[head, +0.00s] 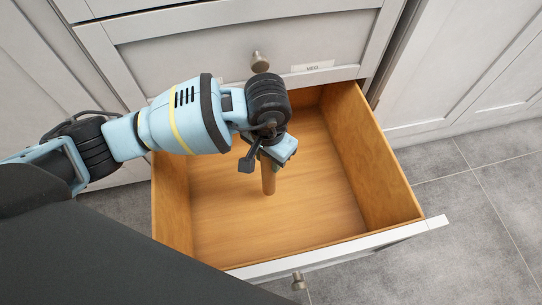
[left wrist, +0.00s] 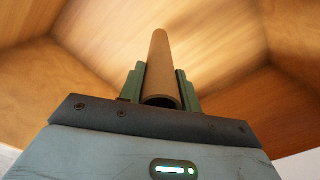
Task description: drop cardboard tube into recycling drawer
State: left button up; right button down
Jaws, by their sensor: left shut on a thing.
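The cardboard tube (head: 268,182) is a brown cylinder pointing down over the open drawer. My left gripper (head: 270,158) is shut on it from above. In the left wrist view the tube (left wrist: 161,65) stands between the two green fingers of my left gripper (left wrist: 160,88), its hollow near end showing. The drawer (head: 315,215) is pulled out, with wooden sides and a bare wooden floor. The tube is over the drawer's inside; I cannot tell whether its lower end touches the floor. My right gripper is not in view.
The drawer's white front (head: 345,248) with a round knob (head: 298,281) faces me. Above it is a closed drawer front with a knob (head: 259,62) and a small label (head: 313,66). White cabinet doors stand at both sides. Grey floor tiles (head: 470,215) are clear at the right.

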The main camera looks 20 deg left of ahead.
pick_arm(q)
jog(key=shift+w+a, duration=0.1)
jog(key=shift+w, duration=0.55)
jog(key=f+b, duration=0.1)
jog(key=w+f+b, duration=0.1)
jog(key=f, duration=0.1)
jog(key=shift+a+f, duration=0.15)
jog(key=shift+f, duration=0.15)
